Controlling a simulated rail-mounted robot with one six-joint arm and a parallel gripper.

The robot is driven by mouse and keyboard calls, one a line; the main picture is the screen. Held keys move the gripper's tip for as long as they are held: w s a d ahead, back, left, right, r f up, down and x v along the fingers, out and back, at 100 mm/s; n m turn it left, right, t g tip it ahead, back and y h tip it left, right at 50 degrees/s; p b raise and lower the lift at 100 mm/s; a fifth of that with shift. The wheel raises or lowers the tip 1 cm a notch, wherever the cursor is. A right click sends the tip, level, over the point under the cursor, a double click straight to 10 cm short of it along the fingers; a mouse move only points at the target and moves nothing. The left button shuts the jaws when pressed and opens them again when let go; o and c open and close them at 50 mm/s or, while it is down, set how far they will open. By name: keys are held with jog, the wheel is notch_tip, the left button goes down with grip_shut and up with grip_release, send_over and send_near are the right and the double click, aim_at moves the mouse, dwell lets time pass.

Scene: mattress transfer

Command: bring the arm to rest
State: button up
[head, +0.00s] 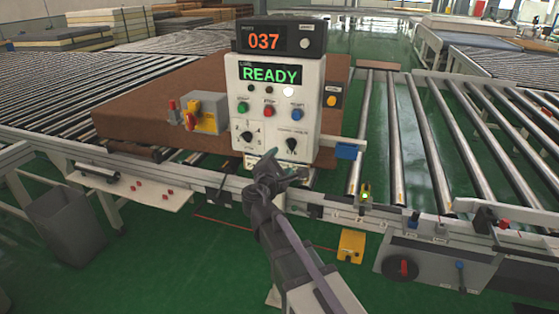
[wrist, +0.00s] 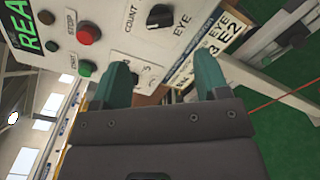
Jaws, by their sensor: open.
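My gripper (head: 286,167) is open and empty in front of the lower part of the white control panel (head: 268,124). In the wrist view its two green fingers (wrist: 163,78) stand apart with nothing between them. They point towards the panel's lower edge and overlap part of its lettering; I cannot tell the exact gap to the panel. The arm reaches up from the bottom of the head view. The panel's green display (head: 270,75) reads READY, and the counter (head: 264,41) above it reads 037.
A large brown mattress (head: 140,105) lies on the conveyor behind the panel. The panel has green, red and blue buttons and two black knobs. A yellow box (head: 350,246) stands on the green floor. A grey bin (head: 67,225) is at the left. Bare rollers (head: 440,150) lie at right.

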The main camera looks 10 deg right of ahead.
jog(key=s+d+f+m+g, duration=0.5)
jog(key=s+f+m+g, duration=0.55)
jog(key=m, duration=0.25)
jog(key=s+f+m+g+y+p, duration=0.2)
jog(key=s+f+m+g+y, duration=0.2)
jog(key=s+y, duration=0.4)
jog(key=s+m+g, duration=0.1)
jog(key=s+m, duration=0.1)
jog(key=s, duration=0.3)
jog(key=shift+s+a+m, duration=0.15)
jog(key=shift+s+m, duration=0.05)
jog(key=shift+m, duration=0.1)
jog(key=shift+f, duration=0.1)
